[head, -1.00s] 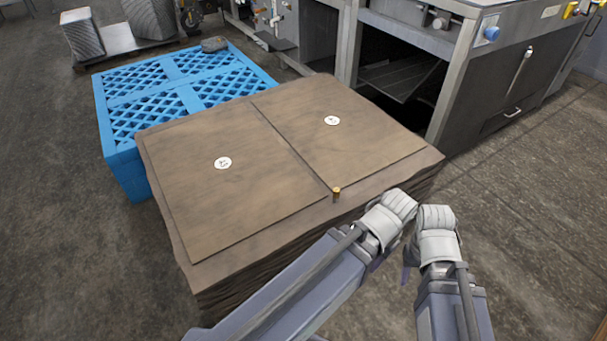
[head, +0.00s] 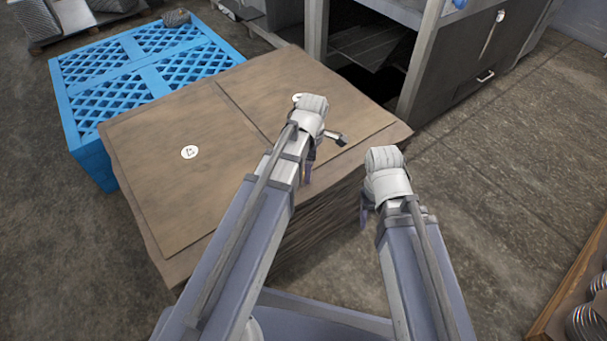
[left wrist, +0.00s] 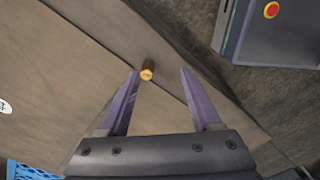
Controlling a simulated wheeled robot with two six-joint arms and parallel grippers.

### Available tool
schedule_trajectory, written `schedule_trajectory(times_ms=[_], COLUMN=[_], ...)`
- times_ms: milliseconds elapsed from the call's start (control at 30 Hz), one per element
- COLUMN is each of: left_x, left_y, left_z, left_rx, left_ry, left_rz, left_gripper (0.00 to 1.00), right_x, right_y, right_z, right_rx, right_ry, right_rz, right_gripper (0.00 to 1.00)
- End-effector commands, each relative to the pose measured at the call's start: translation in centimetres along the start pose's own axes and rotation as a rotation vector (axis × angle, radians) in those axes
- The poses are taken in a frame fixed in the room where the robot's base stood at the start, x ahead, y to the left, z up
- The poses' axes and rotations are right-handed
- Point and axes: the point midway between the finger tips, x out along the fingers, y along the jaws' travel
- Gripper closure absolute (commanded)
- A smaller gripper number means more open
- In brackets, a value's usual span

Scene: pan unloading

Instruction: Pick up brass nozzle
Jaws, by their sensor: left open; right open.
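The brass nozzle (left wrist: 147,71) is a small gold-brown cylinder on the brown board-topped stack (head: 165,195). In the left wrist view it lies just beyond my left fingertips, nearer the left finger, and apart from them. In the head view my left arm and gripper hide it. My left gripper (head: 325,157) is open and empty over the near right part of the stack; it also shows in the left wrist view (left wrist: 160,78). My right gripper (head: 366,212) is open and empty, off the near right side of the stack.
A blue plastic pallet (head: 85,132) stands beyond the stack at the left. A grey machine (head: 465,65) stands behind on the right. A wooden crate (head: 575,275) with shiny round items is at the right edge. The floor between is bare.

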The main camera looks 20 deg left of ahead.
Motion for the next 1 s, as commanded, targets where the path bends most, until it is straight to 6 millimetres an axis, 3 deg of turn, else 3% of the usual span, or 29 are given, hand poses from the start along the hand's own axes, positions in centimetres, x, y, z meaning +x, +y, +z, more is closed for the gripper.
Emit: schedule_trajectory(times_ms=[100, 300, 467, 800, 1000], left_x=[-0.7, -0.9, -0.7, 1.9, 1.9], left_y=[1.4, 2.1, 2.1, 2.2, 2.2], left_z=[-1.0, -1.7, -1.8, -1.7, -1.7], left_rx=[-0.198, -0.354, -0.369, -0.366, -0.365], left_ry=[-0.010, -0.017, -0.018, -0.017, -0.017], left_rz=[0.002, 0.002, 0.002, 0.002, 0.002], left_gripper=[0.35, 0.35, 0.35, 0.35, 0.35], right_x=[-0.7, -0.9, -0.7, 1.9, 1.9], right_y=[0.1, 0.1, 0.1, -0.1, -0.1], right_z=[0.0, 0.1, 0.0, -0.1, -0.1], right_rx=[0.001, 0.001, 0.001, 0.000, -0.001], right_ry=[0.000, 0.000, 0.000, 0.000, 0.000], right_rz=[0.000, -0.001, 0.000, 0.004, 0.004], right_gripper=[0.41, 0.41, 0.41, 0.41, 0.41])
